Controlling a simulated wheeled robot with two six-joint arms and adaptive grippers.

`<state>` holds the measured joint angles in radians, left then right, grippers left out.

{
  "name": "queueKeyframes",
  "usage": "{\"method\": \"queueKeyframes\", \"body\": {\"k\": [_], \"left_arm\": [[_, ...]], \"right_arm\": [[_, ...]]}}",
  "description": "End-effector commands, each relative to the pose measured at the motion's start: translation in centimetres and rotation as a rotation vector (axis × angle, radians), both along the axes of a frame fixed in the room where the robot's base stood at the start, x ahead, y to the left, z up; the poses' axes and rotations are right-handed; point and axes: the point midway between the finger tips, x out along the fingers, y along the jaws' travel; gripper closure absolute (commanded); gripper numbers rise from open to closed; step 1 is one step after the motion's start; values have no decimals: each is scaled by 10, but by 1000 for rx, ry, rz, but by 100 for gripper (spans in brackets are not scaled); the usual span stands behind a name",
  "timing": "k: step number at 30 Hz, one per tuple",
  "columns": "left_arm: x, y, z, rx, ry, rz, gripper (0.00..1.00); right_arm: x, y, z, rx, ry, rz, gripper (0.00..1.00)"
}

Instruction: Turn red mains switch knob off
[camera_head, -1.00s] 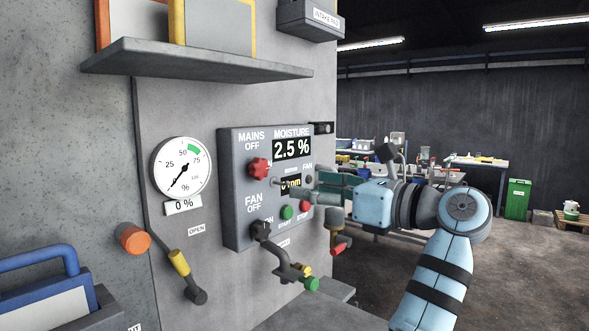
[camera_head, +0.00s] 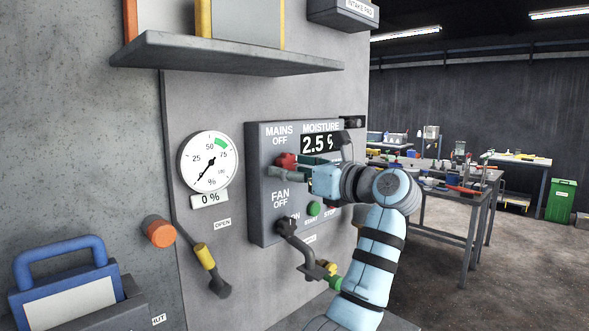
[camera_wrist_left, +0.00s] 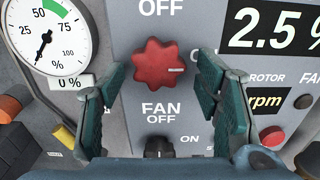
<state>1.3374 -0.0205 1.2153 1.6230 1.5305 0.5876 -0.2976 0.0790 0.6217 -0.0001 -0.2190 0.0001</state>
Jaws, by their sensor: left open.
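The red knob (camera_head: 286,160) is a lobed dial on the grey control panel (camera_head: 262,225), under the MAINS OFF label. In the left wrist view the red knob (camera_wrist_left: 155,63) has its white pointer mark facing right, while OFF is printed above it. A label right of the knob is mostly covered by a finger. My left gripper (camera_head: 292,172) is open in front of the panel at the knob. In the left wrist view its teal fingers stand either side of the knob, with gaps visible; I cannot tell their exact depth. My right gripper is out of view.
A black fan knob (camera_wrist_left: 159,147) sits below the red knob. A moisture display (camera_head: 318,144) and green start button (camera_head: 314,208) are close by. A shelf (camera_head: 225,55) juts out above. A crank handle (camera_head: 305,255) projects below the panel. A gauge (camera_head: 210,161) is left.

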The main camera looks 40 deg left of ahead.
Motion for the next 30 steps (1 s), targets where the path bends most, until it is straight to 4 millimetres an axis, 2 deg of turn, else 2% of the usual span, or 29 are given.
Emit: {"method": "queueKeyframes", "body": {"k": [5, 8, 14, 23, 30], "left_arm": [[0, 0, 0, 0, 0, 0, 42], [0, 0, 0, 0, 0, 0, 55], [0, 0, 0, 0, 0, 1, 87], [0, 0, -1, -3, -23, 2, 87], [1, 0, -1, -13, -125, 3, 87]], "right_arm": [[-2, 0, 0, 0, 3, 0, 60], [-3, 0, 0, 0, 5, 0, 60], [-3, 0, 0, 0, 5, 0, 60], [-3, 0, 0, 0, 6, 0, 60], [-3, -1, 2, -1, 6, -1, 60]]}}
